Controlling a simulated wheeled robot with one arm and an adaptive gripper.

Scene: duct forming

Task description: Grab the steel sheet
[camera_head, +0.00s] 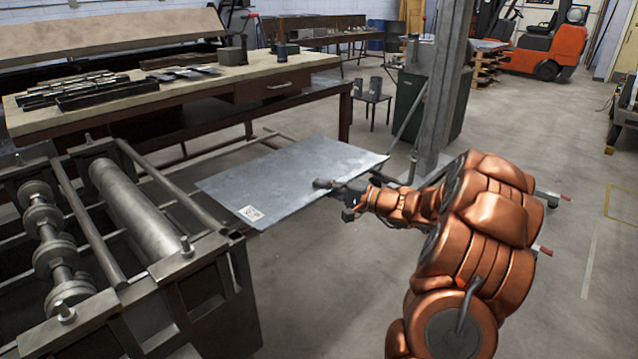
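The steel sheet (270,178) is a flat, grey, rectangular plate with a small white printed label near its front left corner. It lies roughly level above the floor, between the roller machine and the grey post. My gripper (332,186) is at the sheet's near right edge, reaching in from the right. One dark finger shows over the top face of the sheet. The other finger is hidden below the edge, so I cannot tell whether the fingers are closed on it. What supports the sheet from below is mostly hidden.
The roller machine (205,290) stands at the lower left, close to the sheet's left corner. A long workbench (190,92) with metal bars is behind. The grey post (447,90) and a dark green bin (412,100) stand beyond my arm. An orange forklift (550,48) is far back. Floor at right is mostly clear.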

